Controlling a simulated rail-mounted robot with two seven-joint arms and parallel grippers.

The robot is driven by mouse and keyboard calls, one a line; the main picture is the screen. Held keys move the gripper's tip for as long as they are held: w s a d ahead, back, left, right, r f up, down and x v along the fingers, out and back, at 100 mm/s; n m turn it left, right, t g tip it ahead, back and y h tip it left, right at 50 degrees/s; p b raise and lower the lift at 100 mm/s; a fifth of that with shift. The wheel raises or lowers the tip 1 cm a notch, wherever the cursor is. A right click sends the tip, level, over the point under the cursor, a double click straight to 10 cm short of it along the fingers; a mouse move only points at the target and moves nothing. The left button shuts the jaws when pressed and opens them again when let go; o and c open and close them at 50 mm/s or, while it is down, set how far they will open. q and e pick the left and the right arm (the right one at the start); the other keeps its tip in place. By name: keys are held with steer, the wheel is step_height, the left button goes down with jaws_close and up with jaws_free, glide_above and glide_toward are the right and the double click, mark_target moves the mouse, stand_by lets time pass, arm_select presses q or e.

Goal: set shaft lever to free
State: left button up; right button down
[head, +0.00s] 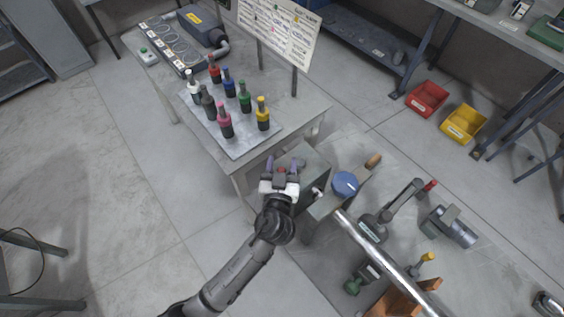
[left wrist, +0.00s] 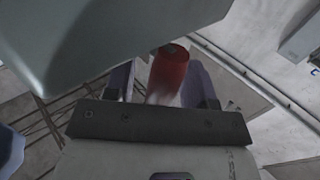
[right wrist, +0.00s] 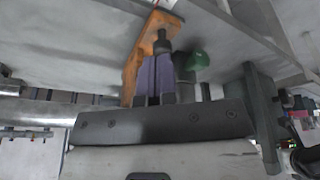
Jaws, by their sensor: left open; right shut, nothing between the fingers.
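A red-handled lever (left wrist: 170,72) stands between the two purple fingers of my open left gripper (left wrist: 165,82). I cannot tell whether either finger touches it. In the head view my left gripper (head: 281,166) is at the grey housing (head: 318,160), with a bit of red showing between its fingers. No label marks this lever as the shaft lever. My right gripper (right wrist: 155,80) is shut and empty, close to an orange bracket (right wrist: 138,62) and a dark knob (right wrist: 163,42). My right gripper does not show clearly in the head view.
A blue round knob (head: 345,184), a wooden handle (head: 373,160), a red-tipped arm (head: 430,185) and a yellow-topped part (head: 428,257) are on the right. A silver shaft (head: 375,255) crosses below them. Several bottles stand on the left table (head: 250,148). Red (head: 427,98) and yellow (head: 463,124) bins lie behind.

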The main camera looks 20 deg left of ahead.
arm_select(q)
steer(key=shift+w, duration=0.1)
jaws_close()
stand_by(0.5)
